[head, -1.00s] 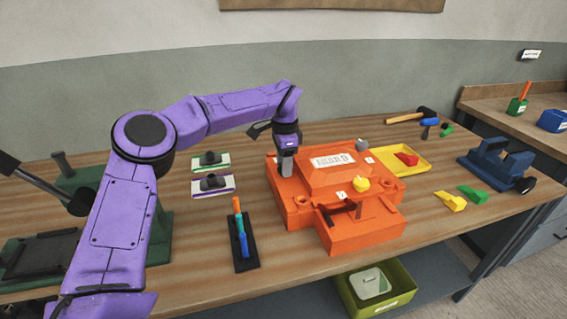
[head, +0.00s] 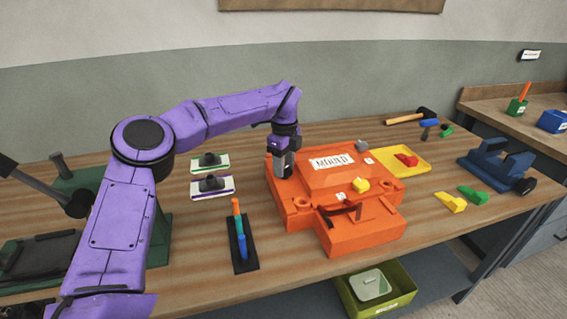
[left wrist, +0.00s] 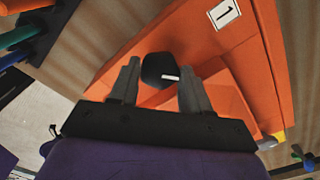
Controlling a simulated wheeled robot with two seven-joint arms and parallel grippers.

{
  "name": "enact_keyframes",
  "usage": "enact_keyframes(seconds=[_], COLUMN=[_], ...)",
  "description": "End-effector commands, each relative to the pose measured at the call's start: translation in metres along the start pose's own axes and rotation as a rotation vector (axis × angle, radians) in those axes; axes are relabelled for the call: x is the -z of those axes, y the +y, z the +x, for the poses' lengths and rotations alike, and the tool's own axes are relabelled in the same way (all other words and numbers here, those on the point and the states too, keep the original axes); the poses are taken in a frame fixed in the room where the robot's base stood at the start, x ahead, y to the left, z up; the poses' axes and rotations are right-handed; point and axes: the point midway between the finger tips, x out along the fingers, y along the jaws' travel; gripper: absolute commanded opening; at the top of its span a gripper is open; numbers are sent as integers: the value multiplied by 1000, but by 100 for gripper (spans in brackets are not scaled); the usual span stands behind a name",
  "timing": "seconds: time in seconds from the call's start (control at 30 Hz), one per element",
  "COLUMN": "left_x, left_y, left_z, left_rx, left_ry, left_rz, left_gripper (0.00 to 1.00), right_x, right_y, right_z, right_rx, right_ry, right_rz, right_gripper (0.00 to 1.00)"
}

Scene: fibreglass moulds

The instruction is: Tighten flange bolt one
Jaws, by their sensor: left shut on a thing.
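The orange mould (head: 350,178) with its "MOULD" label stands on the workbench. My left gripper (head: 284,172) points down at the mould's left back corner. In the left wrist view the left gripper (left wrist: 160,82) is shut on a dark rounded bolt head (left wrist: 160,70) with a small white mark. This bolt head is beside the label "1" (left wrist: 225,13) on the orange flange, so it is flange bolt one. The gripper hides it in the head view. My right gripper is not in view.
A yellow tray (head: 413,168) stands behind right. A blue vice (head: 495,165) is at the right.

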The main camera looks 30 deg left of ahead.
Motion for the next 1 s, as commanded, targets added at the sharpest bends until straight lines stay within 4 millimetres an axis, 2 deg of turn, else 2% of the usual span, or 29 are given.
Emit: enact_keyframes(seconds=[1.0], left_x=[3], left_y=[2], left_z=[2], left_rx=[-10], left_ry=[10], left_rz=[965], left_gripper=[17], right_x=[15], right_y=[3], right_z=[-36], right_rx=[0], right_ry=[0], right_rz=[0], right_gripper=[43])
